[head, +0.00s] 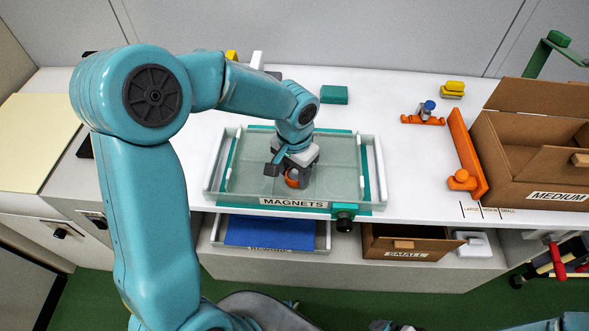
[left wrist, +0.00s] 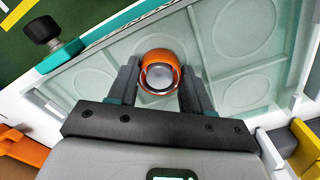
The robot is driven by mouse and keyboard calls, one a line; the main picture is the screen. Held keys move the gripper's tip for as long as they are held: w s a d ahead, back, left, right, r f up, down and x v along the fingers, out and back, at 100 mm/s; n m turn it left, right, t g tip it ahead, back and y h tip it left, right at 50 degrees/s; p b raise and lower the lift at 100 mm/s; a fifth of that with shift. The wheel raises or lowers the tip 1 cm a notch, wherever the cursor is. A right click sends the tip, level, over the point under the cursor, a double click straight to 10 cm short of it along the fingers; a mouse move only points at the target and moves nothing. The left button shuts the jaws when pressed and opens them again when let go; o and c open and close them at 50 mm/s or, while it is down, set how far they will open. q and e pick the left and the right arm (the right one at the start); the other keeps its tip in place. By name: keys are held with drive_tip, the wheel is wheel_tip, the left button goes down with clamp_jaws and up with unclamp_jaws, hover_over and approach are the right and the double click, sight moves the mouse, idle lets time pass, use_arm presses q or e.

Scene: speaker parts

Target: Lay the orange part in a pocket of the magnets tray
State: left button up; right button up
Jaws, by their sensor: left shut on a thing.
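The orange part (left wrist: 160,62) is a short ring-like piece with a pale silvery centre, seen between my left gripper's fingers in the left wrist view. In the head view the orange part (head: 293,180) shows low under the gripper, over the front middle of the magnets tray (head: 372,172). My left gripper (head: 290,172) points down into the tray and is shut on the orange part; it also shows in the left wrist view (left wrist: 157,85). The tray has a pale green floor with round pockets (left wrist: 245,33). I cannot tell whether the part touches the floor. My right gripper is not in view.
A green clamp with a black knob (head: 344,215) sits at the tray's front edge. To the right are an orange bar (head: 466,150), an orange fixture (head: 423,120) and a cardboard box marked MEDIUM (head: 540,165). A teal block (head: 334,95) lies behind the tray.

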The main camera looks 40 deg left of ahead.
use_arm(q)
drive_tip(key=shift+f+b, duration=0.3)
drive_tip(key=shift+f, duration=0.1)
drive_tip(key=o, duration=1.3)
wheel_tip(320, 180, up, 16)
drive_tip(key=shift+r+p, duration=0.2)
drive_tip(key=shift+p, duration=0.4)
drive_tip(key=shift+s, duration=0.15)
